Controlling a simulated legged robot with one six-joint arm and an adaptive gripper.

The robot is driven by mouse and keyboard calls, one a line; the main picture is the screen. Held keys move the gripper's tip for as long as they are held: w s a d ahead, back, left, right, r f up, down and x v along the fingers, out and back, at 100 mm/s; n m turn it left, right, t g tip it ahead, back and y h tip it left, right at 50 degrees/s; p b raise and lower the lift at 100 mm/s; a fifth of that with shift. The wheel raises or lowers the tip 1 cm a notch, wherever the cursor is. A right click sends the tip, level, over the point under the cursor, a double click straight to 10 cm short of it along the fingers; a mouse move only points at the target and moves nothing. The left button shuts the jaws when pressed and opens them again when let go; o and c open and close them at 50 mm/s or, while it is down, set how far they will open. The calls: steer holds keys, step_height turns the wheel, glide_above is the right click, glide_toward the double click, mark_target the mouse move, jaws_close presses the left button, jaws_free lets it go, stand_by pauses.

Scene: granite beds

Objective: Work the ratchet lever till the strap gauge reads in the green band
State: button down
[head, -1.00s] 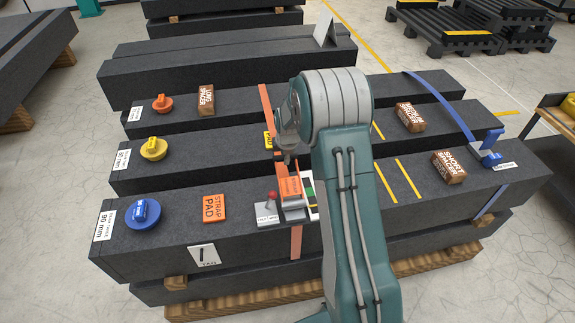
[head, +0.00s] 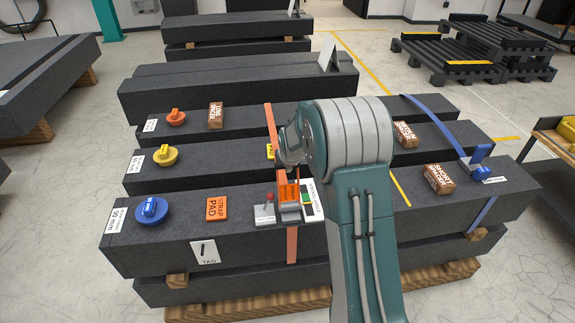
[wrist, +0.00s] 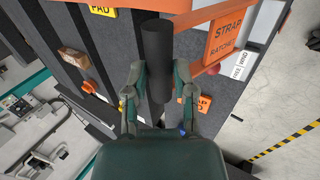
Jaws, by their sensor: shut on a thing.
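My gripper (wrist: 159,78) is shut on a dark cylindrical handle (wrist: 157,45) in the wrist view, with one finger on each side of it. The handle appears to belong to the orange ratchet lever (head: 289,192), labelled as the strap ratchet (wrist: 225,37). In the head view my arm hides the gripper and most of the handle. The orange strap (head: 292,245) runs over the granite beds and down the front face. Beside the ratchet is the gauge plate (head: 308,200), white with a green patch. Its reading is too small to tell.
A small grey box with a red knob (head: 269,196) sits left of the ratchet. An orange strap pad (head: 217,208) and a blue knob (head: 152,210) lie farther left. A short spacer (head: 438,179) and a blue strap (head: 440,115) are on the right.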

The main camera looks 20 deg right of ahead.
steer(key=shift+s+a+f, duration=0.15)
steer(key=shift+s+f, duration=0.45)
steer(key=shift+s, duration=0.3)
steer(key=shift+c, duration=2.3)
jaws_free()
steer(key=shift+w, duration=0.1)
steer(key=shift+r, duration=0.2)
steer(key=shift+r, duration=0.25)
steer(key=v, duration=1.1)
steer(key=shift+a+r, duration=0.1)
steer(key=shift+r, duration=0.1)
